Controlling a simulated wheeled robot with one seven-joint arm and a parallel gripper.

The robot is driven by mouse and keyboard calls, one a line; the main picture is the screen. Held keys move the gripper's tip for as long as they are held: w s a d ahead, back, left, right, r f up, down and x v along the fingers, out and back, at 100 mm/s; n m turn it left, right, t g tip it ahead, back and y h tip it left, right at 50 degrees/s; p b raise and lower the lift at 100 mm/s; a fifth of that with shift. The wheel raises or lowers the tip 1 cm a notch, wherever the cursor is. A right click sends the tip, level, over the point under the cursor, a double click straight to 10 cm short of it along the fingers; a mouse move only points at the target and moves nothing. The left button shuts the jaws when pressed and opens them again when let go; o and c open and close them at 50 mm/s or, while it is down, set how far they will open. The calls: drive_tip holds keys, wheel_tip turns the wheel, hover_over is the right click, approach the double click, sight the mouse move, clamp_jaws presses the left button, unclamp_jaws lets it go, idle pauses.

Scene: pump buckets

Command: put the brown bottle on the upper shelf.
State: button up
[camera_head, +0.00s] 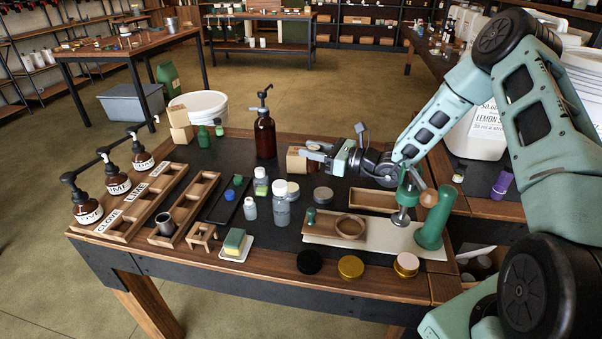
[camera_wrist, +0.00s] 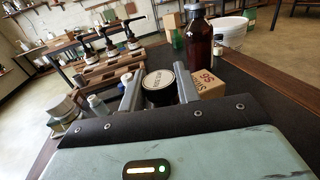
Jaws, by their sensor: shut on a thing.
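The brown bottle (camera_head: 265,136), with a black pump top, stands upright on the dark bench mat, left of my gripper. In the wrist view the brown bottle (camera_wrist: 197,45) is beyond the right finger, its top cut off. My gripper (camera_head: 314,152) is low over the bench, fingers pointing left. In the wrist view its two fingers close around a round, black-rimmed jar (camera_wrist: 160,84) with a pale label. The brown bottle is apart from the fingers. I cannot tell which shelf is the upper shelf; back-wall shelving (camera_head: 357,20) is far off.
A cardboard box (camera_head: 296,161) sits close beside the fingers. A rack (camera_head: 134,208) with small pump bottles is at left; a green press (camera_head: 433,222) is at right.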

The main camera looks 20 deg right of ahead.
sight(312, 168)
drive_tip(key=shift+f, duration=2.9)
drive_tip(key=shift+f, duration=0.1)
drive_tip(key=o, duration=1.1)
